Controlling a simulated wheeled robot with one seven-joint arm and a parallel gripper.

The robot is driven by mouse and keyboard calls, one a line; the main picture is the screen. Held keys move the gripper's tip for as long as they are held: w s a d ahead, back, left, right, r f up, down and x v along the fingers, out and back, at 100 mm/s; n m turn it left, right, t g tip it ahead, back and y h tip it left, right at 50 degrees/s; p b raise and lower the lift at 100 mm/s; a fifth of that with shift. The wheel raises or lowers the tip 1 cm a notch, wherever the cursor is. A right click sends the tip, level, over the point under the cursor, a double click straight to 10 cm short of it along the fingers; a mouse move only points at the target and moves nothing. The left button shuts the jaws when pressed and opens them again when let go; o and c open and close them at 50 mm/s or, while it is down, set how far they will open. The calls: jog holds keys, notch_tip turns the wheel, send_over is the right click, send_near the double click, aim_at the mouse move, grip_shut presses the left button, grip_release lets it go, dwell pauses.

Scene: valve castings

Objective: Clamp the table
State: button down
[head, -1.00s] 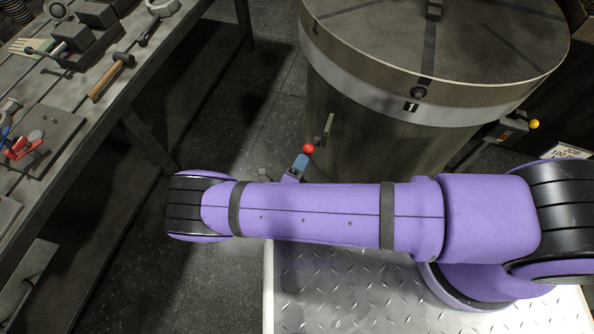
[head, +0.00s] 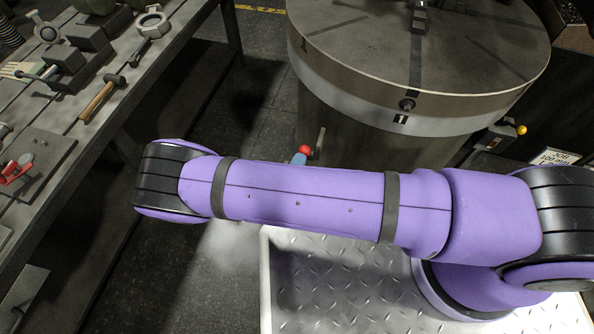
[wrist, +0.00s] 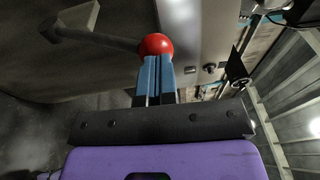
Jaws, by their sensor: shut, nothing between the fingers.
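The round table (head: 420,60) stands on a wide drum body (head: 345,120). A lever with a red ball knob (head: 305,150) sticks out from the drum's near left side. In the wrist view, the red ball (wrist: 156,46) is at the end of a dark lever arm (wrist: 100,39) that runs left to a flat piece on the drum. My gripper (wrist: 154,70) has blue fingers, shut together and empty, with their tips right at the ball. I cannot tell whether they touch it. In the head view, my gripper (head: 298,159) is mostly hidden behind my purple arm.
A second lever with a yellow ball knob (head: 522,129) is on the drum's right side. A workbench (head: 105,75) at left holds a hammer (head: 102,98) and other tools. A job sign (head: 555,158) is at right. Dark floor is open between bench and drum.

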jog(key=w+r+g, duration=0.1)
jog(key=w, duration=0.1)
jog(key=w+d+r+g+y, duration=0.1)
jog(key=w, duration=0.1)
jog(key=w+d+r+g, duration=0.1)
jog(key=w+r, duration=0.1)
jog(key=shift+w+d+n+y, duration=0.25)
jog(key=shift+w+n+y, duration=0.05)
jog(key=shift+w, duration=0.05)
jog(key=shift+w+d+r, duration=0.15)
jog(key=shift+w, duration=0.35)
jog(key=shift+w+d+r, duration=0.15)
jog(key=shift+w, duration=0.35)
jog(key=shift+w+r, duration=0.1)
jog(key=r+v, duration=0.1)
jog(key=v, duration=1.3)
jog(key=shift+r, duration=0.15)
